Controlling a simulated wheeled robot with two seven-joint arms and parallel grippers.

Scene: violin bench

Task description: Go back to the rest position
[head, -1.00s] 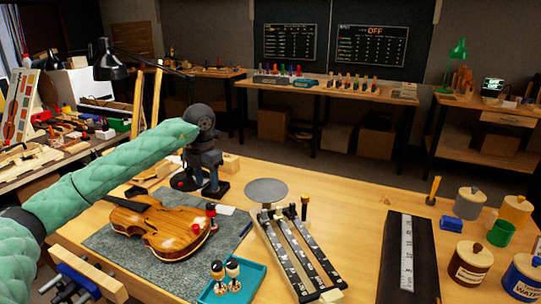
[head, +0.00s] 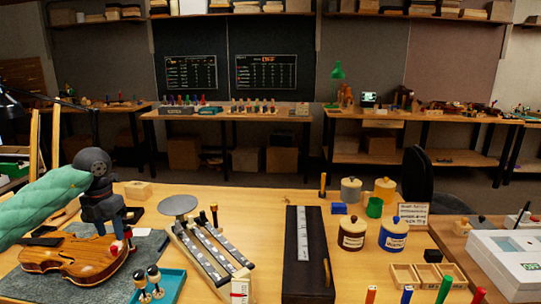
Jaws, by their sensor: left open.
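My left arm, in a green padded sleeve, comes in from the left in the head view. Its dark left gripper (head: 107,226) points down above the far side of the violin body (head: 70,256), by its right end. The gripper is open, and I see nothing held in it. The violin body lies on a grey mat (head: 28,287) on the bench. A small red-and-white piece (head: 117,247) stands at the violin's right end, just below the gripper; I cannot tell whether they touch. My right gripper is not in view.
A teal tray (head: 172,292) with small figures-like pieces stands right of the violin. A round grey plate (head: 178,205), dark rails (head: 215,250) and a dark ruler case (head: 305,255) follow. Jars (head: 352,232) and a white machine (head: 510,265) stand further right.

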